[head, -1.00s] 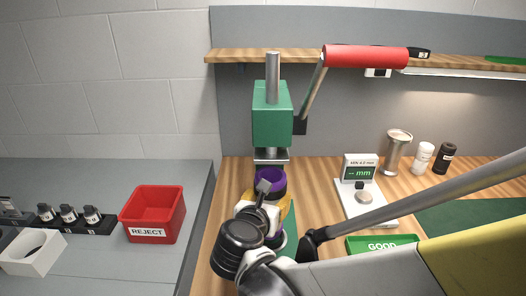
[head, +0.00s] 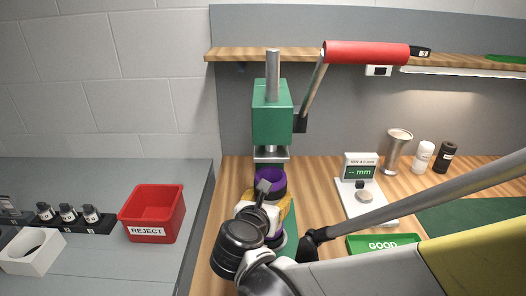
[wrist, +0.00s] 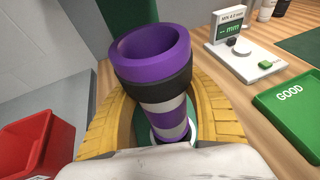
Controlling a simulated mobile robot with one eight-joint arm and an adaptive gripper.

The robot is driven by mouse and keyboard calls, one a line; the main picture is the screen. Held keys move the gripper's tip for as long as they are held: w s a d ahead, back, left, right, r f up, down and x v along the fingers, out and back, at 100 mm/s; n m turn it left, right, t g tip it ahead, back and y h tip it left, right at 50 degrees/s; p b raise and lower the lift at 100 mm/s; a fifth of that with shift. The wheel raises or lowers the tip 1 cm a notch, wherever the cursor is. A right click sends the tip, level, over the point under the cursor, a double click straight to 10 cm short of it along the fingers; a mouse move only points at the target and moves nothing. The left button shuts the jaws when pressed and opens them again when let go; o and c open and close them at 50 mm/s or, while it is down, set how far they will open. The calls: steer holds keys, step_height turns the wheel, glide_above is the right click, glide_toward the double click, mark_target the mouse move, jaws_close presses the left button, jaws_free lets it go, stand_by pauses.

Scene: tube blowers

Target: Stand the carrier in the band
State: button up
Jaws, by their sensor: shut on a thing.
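I cannot single out the band.
The press ram (head: 271,153) hangs just above the carrier, with a red-handled lever at right. A gauge (head: 366,200) reading "-- mm" and a green GOOD tray (head: 383,244) are to the right. A red REJECT bin (head: 152,213) and black parts rack (head: 68,221) are left.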

steer(key=shift+f+b, duration=0.55)
steer(key=shift+f, duration=0.05)
steer(key=o, duration=1.5)
steer(key=v, duration=1.2)
steer(key=shift+d, duration=0.15)
